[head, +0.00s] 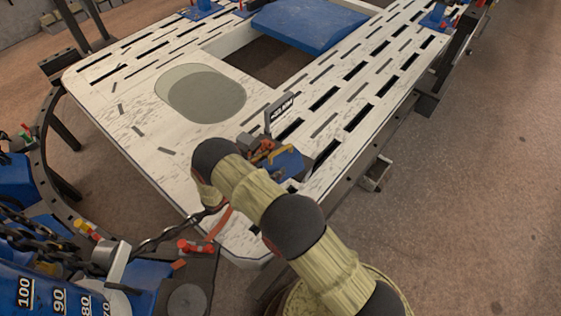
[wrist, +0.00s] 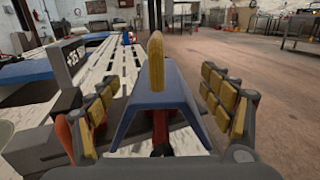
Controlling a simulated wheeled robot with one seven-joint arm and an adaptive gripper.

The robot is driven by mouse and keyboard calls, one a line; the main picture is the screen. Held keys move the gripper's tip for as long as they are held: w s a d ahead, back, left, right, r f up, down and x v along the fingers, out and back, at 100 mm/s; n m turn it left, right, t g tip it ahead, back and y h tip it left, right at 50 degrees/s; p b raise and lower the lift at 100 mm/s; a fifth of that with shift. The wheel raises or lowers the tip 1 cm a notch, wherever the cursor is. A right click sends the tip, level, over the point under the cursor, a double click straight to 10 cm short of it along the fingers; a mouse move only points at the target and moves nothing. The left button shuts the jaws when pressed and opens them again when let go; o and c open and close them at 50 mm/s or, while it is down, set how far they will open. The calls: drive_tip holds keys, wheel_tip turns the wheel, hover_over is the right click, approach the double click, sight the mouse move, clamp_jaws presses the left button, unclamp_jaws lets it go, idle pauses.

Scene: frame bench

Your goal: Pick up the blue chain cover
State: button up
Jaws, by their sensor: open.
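The blue chain cover (wrist: 160,92) is a blue bent piece with an upright yellow handle (wrist: 156,60). In the wrist view it stands in the middle, between the two yellow-padded fingers of my gripper (wrist: 158,100). The fingers are spread, with a gap on each side of the cover. In the head view the cover (head: 286,166) sits on the near right part of the white slotted frame bench (head: 140,110). My arm hides part of it there, and my gripper (head: 262,150) shows only partly beside it.
A small dark sign with white lettering (head: 279,112) stands close beyond the cover. A large blue pad (head: 310,22) lies farther along the bench, past an opening. Chains (head: 40,240) and a blue post with numbers (head: 45,290) are at the lower left. Open floor (head: 480,200) lies right.

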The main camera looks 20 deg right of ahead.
sight(289, 152)
drive_tip(key=b+x, duration=0.1)
drive_tip(key=x, duration=0.3)
drive_tip(key=shift+w+f, duration=0.1)
drive_tip(key=shift+w, duration=0.05)
drive_tip(key=shift+c, duration=1.2)
clamp_jaws()
drive_tip(key=shift+w, duration=0.1)
